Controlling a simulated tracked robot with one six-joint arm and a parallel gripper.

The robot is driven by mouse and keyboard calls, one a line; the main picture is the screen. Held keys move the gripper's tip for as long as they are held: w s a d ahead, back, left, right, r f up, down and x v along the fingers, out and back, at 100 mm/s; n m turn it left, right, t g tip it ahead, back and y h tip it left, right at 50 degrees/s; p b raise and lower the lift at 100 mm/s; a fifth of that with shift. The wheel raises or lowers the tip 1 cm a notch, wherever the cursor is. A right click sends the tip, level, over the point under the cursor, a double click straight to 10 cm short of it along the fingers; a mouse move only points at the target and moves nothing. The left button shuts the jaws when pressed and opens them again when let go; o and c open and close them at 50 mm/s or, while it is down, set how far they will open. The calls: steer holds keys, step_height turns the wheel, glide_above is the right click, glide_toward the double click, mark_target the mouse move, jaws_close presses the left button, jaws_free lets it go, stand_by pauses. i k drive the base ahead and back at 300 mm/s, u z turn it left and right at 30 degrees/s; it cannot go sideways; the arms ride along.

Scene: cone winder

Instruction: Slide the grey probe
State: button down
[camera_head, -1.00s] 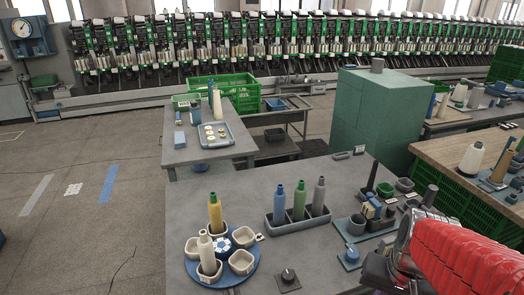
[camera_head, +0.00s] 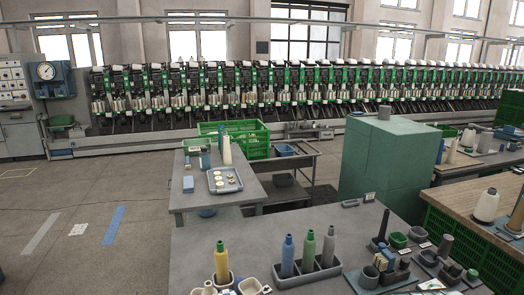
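I cannot tell for certain which thing is the grey probe. A dark grey upright rod (camera_head: 384,225) stands on a small base at the right of the near grey table. A grey bottle-shaped piece (camera_head: 328,247) stands in a dark rack (camera_head: 310,272), beside a green one (camera_head: 308,252) and a blue one (camera_head: 287,257). My gripper is not in view.
Small blocks and cups crowd the near table's right side. A tall green cabinet (camera_head: 385,165) stands behind.

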mark_target(450, 273)
steer(key=z, duration=1.25)
steer(key=i, duration=0.75)
steer(key=z, duration=0.05)
